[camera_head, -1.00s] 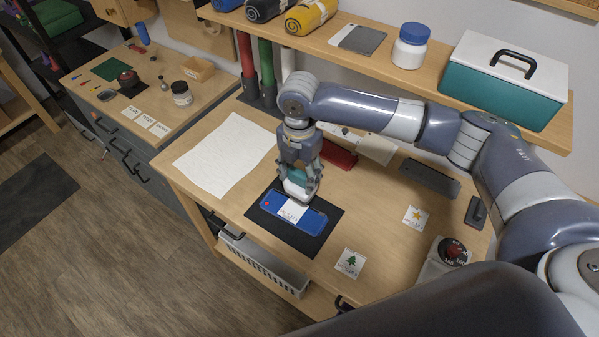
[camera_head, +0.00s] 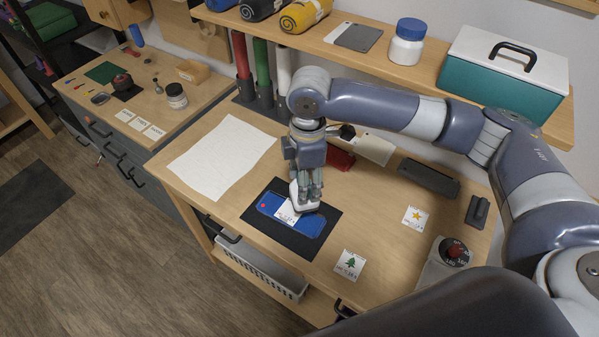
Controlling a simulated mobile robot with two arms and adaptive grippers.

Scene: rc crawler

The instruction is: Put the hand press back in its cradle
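The hand press (camera_head: 298,193) appears to be the white-bodied tool in my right gripper (camera_head: 309,190). The fingers are closed around it and hide much of it. Its lower end is at the white printed card (camera_head: 286,211) on the blue plate (camera_head: 312,228); I cannot tell whether it touches. The blue plate lies on a black mat (camera_head: 270,239). I cannot tell for certain which piece is the cradle. A dark grey long tray (camera_head: 430,177) and a small dark holder (camera_head: 478,209) stand to the right, both empty-looking. My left gripper is not in view.
A white sheet (camera_head: 222,155) lies left of the mat. Star (camera_head: 415,216) and tree (camera_head: 349,264) cards lie right of it. A red-knobbed device (camera_head: 453,252) is near the right edge. A shelf (camera_head: 460,95) with a teal box (camera_head: 505,75) overhangs the back.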

